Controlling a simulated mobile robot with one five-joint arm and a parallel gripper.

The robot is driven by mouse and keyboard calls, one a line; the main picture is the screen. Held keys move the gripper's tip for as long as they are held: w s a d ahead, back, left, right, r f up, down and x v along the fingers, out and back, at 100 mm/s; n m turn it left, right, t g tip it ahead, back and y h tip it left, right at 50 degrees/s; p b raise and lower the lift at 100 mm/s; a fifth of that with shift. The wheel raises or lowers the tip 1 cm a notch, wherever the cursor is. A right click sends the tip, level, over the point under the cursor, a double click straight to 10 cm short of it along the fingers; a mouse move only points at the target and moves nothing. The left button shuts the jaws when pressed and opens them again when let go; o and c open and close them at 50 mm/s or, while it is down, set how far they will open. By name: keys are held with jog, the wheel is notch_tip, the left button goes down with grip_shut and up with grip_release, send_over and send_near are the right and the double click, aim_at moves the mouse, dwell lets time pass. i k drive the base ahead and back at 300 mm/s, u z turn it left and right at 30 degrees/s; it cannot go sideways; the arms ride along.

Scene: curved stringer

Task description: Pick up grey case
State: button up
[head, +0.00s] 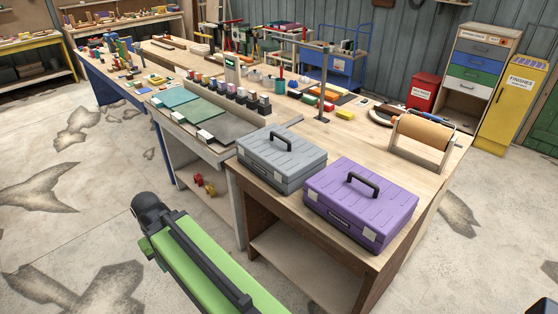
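The grey case (282,163) sits upright and closed on the near part of the long wooden workbench (355,143), close to its front edge. It has a dark handle on its lid. A purple case (360,207) with a dark handle stands just to its right and nearer to me. Part of my green and black arm shows at the bottom left, below and left of the grey case and apart from it. I cannot make out my gripper's fingers in this view.
A paper roll on a stand (420,137) stands behind the purple case. Coloured mats (193,113) and a row of small blocks lie left of the grey case. A metal post (325,90) rises behind it. The floor left of the bench is clear.

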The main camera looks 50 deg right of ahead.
aim_at(280, 157)
jog(key=z, duration=0.1)
jog(key=i, duration=0.95)
jog(key=u, duration=0.05)
